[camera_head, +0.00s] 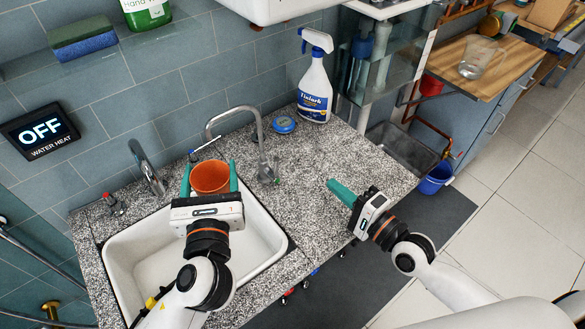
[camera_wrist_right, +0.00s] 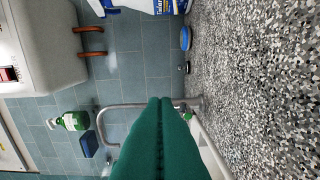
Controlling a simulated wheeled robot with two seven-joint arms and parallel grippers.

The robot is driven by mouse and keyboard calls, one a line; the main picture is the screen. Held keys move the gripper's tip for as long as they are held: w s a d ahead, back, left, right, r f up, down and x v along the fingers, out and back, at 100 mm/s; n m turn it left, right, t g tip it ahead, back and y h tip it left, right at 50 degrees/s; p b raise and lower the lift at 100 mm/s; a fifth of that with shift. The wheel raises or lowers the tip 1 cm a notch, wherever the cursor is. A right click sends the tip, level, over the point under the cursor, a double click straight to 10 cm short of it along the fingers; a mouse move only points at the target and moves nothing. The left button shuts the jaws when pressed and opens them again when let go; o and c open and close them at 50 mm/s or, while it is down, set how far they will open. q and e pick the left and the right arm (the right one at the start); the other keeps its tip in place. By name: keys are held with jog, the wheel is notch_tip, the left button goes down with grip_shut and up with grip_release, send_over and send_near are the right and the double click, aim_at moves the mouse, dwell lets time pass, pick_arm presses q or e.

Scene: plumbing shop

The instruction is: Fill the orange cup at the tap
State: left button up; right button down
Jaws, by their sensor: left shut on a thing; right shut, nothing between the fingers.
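The orange cup (camera_head: 210,177) is upright between the green fingers of my left gripper (camera_head: 210,182), which is shut on it above the back part of the white sink (camera_head: 272,232). The grey gooseneck tap (camera_head: 258,128) stands on the counter behind and to the right. Its spout end is just behind the cup in the picture; I cannot tell whether it is directly over the cup. No water stream is visible, and the cup's contents cannot be made out. My right gripper (camera_head: 342,192) is shut and empty over the counter's right part. The tap also shows in the right wrist view (camera_wrist_right: 113,106).
A second chrome faucet (camera_head: 147,166) stands at the sink's back left, near a red-handled valve (camera_head: 110,202). A spray bottle (camera_head: 315,85) and a blue round tin (camera_head: 284,124) stand behind on the speckled counter (camera_head: 320,157). A wall display (camera_head: 40,130) reads OFF, water heat.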

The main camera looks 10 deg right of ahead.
jog(key=x, duration=1)
jog(key=shift+a+r, duration=0.1)
jog(key=shift+a, duration=0.1)
jog(key=a, duration=0.1)
jog(key=s+a, duration=0.1)
jog(key=a, duration=0.1)
jog(key=shift+s, duration=0.15)
jog(key=shift+a, duration=0.2)
jog(key=shift+s+a+r+n, duration=0.1)
jog(key=shift+s+a+n, duration=0.2)
jog(key=shift+a, duration=0.15)
pick_arm(q)
jog(key=shift+d, duration=0.15)
